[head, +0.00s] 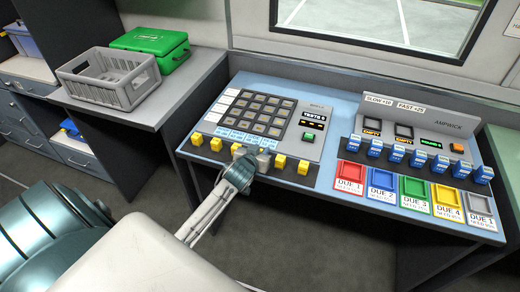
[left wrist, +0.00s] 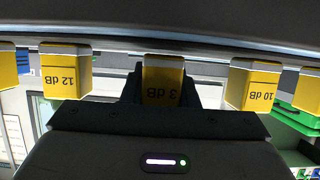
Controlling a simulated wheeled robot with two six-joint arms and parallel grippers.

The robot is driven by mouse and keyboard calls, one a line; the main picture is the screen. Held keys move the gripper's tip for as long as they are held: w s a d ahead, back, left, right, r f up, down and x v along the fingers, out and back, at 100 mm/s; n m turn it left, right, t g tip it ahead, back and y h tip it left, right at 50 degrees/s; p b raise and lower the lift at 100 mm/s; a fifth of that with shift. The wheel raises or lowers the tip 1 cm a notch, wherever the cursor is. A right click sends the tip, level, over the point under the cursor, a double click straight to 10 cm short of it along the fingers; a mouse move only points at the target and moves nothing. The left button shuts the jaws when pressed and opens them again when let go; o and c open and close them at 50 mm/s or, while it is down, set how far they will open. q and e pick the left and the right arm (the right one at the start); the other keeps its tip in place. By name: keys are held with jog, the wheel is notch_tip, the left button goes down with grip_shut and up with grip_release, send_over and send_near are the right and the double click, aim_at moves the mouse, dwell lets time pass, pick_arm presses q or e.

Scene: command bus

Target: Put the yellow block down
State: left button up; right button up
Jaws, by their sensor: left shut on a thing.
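In the left wrist view my left gripper (left wrist: 162,98) is shut on a yellow block marked 3 dB (left wrist: 163,72). Yellow blocks marked 12 dB (left wrist: 66,72) and 10 dB (left wrist: 252,84) flank it, apart from it. In the head view my left gripper (head: 251,160) is at the front edge of the desk, in the row of yellow blocks, below the keypad panel. It mostly hides the held block there, and I cannot tell whether that block touches the desk. My right gripper is not in view.
Yellow blocks (head: 216,144) stand left of my gripper and others (head: 280,161) right of it, close by. The keypad panel (head: 265,122) is behind. Coloured trays (head: 381,180) and several blue blocks (head: 398,153) are at right. A grey crate (head: 108,80) and green case (head: 152,44) are at left.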

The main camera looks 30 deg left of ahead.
pick_arm(q)
jog(key=shift+f, duration=0.1)
jog(key=shift+f, duration=0.15)
jog(key=o, duration=1)
